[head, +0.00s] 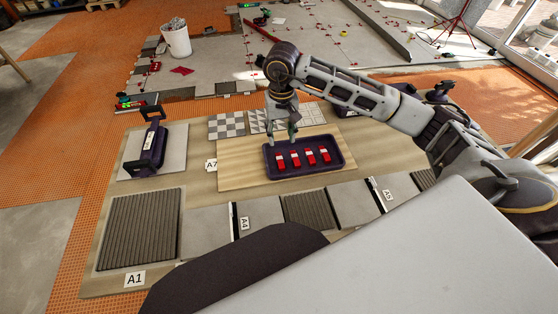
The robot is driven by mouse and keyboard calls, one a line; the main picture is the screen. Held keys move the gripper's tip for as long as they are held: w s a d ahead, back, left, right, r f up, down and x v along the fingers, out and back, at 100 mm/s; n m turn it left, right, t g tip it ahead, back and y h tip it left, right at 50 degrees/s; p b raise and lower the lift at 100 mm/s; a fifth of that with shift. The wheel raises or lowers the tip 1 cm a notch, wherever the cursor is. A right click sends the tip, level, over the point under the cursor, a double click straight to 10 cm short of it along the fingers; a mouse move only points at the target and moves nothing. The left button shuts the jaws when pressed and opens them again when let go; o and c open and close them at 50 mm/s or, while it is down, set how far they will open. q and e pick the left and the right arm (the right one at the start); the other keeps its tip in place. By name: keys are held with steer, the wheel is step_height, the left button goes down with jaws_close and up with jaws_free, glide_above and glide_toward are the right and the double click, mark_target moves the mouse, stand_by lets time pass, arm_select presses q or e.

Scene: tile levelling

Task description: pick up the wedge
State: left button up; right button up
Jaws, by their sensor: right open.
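Several red wedges with pale tops lie in a row in a dark purple tray (333,171) on a light wooden board. The leftmost wedge (282,161) shows at the tray's left end, and the rightmost wedge (325,155) at its right end. My right gripper (284,141) points down over the left part of the tray, at its back edge, and is open. Nothing shows between its fingers. I cannot tell its exact height above the wedges. My left gripper is not in view.
The board (235,177) lies on a larger work surface with grey and ribbed tiles along its front. A purple-handled tool (153,146) stands on a pale tile at left. Patterned tile samples (227,126) lie behind the tray. A white bucket (176,40) stands farther back.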

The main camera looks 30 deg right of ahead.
stand_by(0.3)
glide_above(281, 163)
steer(key=shift+w+f, duration=0.1)
steer(key=shift+f, duration=4.2)
steer(key=shift+f, duration=0.1)
steer(key=shift+f, duration=2.5)
steer(key=c, duration=0.8)
